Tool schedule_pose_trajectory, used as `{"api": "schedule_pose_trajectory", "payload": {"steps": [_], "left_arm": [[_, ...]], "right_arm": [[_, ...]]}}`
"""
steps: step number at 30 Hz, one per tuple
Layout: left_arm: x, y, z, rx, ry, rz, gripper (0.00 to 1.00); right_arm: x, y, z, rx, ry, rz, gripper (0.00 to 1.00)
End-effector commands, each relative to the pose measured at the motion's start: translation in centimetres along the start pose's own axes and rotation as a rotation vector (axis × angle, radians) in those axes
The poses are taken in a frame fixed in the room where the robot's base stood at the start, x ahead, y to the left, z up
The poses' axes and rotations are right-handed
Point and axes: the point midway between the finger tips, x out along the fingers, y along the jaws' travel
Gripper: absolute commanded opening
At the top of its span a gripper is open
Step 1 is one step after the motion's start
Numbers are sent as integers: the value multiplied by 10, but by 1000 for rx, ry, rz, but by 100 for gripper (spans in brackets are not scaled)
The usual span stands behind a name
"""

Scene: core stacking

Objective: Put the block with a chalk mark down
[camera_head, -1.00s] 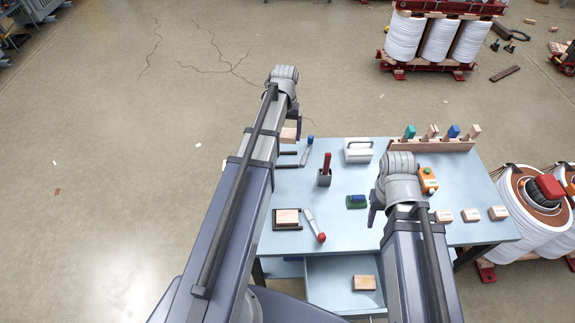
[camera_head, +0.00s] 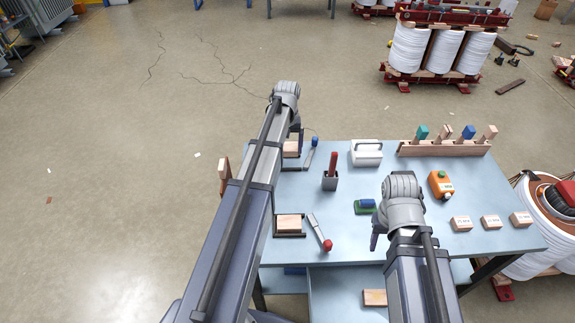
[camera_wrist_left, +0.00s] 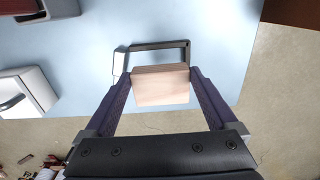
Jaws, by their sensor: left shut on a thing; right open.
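My left gripper (camera_wrist_left: 160,88) is shut on a pale wooden block (camera_wrist_left: 160,87), holding it between both fingers. In the head view this block (camera_head: 291,148) shows beside the left arm's end, at the table's far left corner. A dark open frame (camera_wrist_left: 160,50) lies on the table just beyond the block, which covers its near part. I cannot tell whether the block touches the frame or hangs above it. No chalk mark shows on the faces I see. My right gripper (camera_head: 375,238) is open and empty over the table's front part; its fingers are partly hidden.
The table's middle has some bare room.

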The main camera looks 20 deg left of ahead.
Motion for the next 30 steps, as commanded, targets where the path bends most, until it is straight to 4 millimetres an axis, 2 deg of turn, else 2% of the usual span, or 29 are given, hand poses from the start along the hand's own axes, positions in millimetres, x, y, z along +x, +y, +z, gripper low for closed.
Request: {"api": "schedule_pose_trajectory", "payload": {"steps": [1,11,19,30], "left_arm": [[15,0,0,0,0,0,25],[23,0,0,0,0,0,25],[55,0,0,0,0,0,25],[56,0,0,0,0,0,25]], "right_arm": [[15,-1,-1,0,0,0,50],[23,-2,-1,0,0,0,50],[55,-5,-3,-1,0,0,50],[56,-5,-3,-1,0,0,50]]}}
